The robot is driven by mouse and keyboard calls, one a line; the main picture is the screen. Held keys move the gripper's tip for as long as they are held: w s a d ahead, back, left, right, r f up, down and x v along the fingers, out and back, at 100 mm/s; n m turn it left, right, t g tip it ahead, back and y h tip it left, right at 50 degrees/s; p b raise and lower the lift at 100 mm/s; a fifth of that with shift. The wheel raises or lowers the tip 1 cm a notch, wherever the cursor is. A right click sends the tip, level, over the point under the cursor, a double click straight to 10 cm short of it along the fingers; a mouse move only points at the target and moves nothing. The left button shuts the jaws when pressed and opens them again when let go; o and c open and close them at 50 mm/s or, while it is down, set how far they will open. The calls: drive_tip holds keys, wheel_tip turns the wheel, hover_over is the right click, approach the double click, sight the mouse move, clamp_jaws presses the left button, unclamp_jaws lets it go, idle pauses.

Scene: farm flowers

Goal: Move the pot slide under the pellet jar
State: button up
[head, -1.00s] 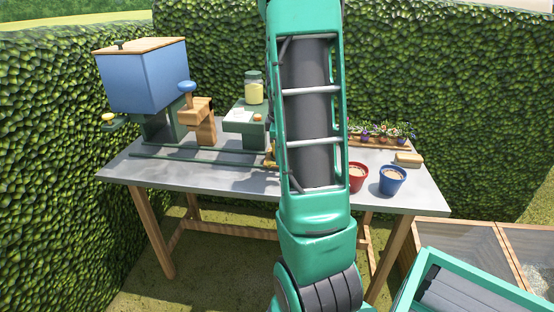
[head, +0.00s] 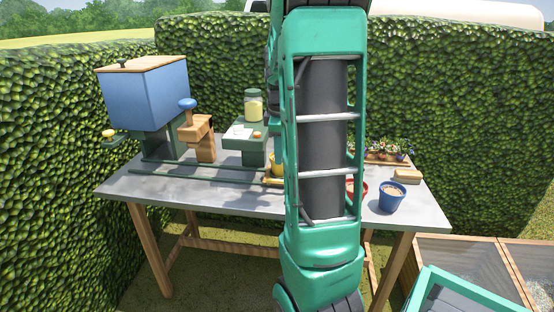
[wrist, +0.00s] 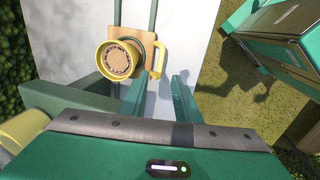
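The pot slide (wrist: 143,36) is a small wooden block with a yellow pot (wrist: 101,60) of brown soil on it and a yellow loop handle (wrist: 161,57) on its right. In the head view, the yellow pot (head: 276,164) shows partly beside my arm. My gripper (wrist: 160,78) is open and empty, its fingertips close to the handle's lower end. I cannot tell whether they are around it. The pellet jar (head: 254,106), glass with a green lid and pale yellow pellets, stands on a green stand (head: 247,146) behind the rails, left of my arm. My gripper is hidden in the head view.
Green rails (head: 195,176) run along the grey table (head: 155,189). A blue hopper (head: 145,97) and a wooden post with a blue knob (head: 188,104) stand left of the jar. A blue pot (head: 391,198), a mostly hidden red pot (head: 362,190) and flowers (head: 395,148) are on the right.

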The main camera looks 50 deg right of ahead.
drive_tip(key=shift+s+d+t+y, duration=1.1)
drive_tip(key=shift+s+d+t, duration=0.6)
drive_tip(key=shift+s, duration=0.75)
drive_tip(key=x, duration=1.1)
drive_tip(key=shift+w+a+f, duration=0.1)
drive_tip(key=shift+a+f, duration=0.05)
drive_tip(key=shift+f, duration=0.1)
clamp_jaws()
